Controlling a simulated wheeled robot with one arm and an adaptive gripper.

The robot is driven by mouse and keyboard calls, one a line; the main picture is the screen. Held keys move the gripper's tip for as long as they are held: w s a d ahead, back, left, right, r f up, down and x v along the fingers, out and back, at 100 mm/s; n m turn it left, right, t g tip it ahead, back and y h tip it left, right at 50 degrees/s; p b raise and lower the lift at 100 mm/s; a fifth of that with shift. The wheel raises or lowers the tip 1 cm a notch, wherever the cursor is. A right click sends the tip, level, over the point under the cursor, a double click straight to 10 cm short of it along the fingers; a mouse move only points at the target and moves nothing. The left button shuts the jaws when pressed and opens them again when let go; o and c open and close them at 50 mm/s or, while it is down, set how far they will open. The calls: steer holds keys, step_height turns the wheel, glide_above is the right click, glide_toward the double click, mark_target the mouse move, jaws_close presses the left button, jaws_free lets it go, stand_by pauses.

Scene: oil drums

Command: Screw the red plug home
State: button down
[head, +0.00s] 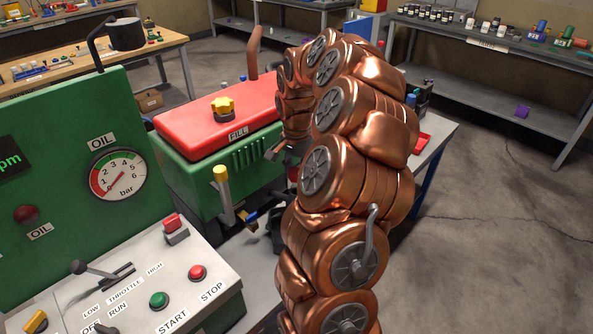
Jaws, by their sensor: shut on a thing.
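My copper arm rises in front of the green engine (262,165) and bends down behind itself. My gripper (272,226) shows only in part, as dark pieces low beside the engine, left of the arm. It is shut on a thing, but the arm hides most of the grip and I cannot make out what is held. I cannot make out the red plug or its hole anywhere in view. A small blue and yellow piece (250,218) shows just left of the gripper.
A red cover (215,118) with a yellow cap (222,104) tops the engine. A yellow-topped post (222,190) stands close to the gripper. A control panel (150,285) fills the lower left. A workbench (437,140) carries a red item (421,144). Open floor lies at right.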

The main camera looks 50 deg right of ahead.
mark_target(296, 185)
steer(key=shift+a+f+b, duration=0.1)
steer(key=shift+f+b, duration=0.5)
steer(key=shift+f, duration=0.2)
steer(key=shift+f, duration=0.2)
steer(key=shift+f+b, duration=0.6)
steer(key=shift+b, duration=0.2)
steer(key=shift+f+b, duration=0.45)
steer(key=shift+b, duration=0.15)
steer(key=shift+f+b, duration=0.1)
steer(key=shift+b, duration=0.2)
stand_by(0.7)
steer(key=shift+f+m+b, duration=0.3)
steer(key=shift+m+b, duration=0.1)
steer(key=shift+b, duration=0.5)
steer(key=m+b, duration=0.3)
steer(key=b, duration=0.1)
steer(key=shift+m+b, duration=0.8)
steer(key=shift+m, duration=0.2)
steer(key=shift+r, duration=0.25)
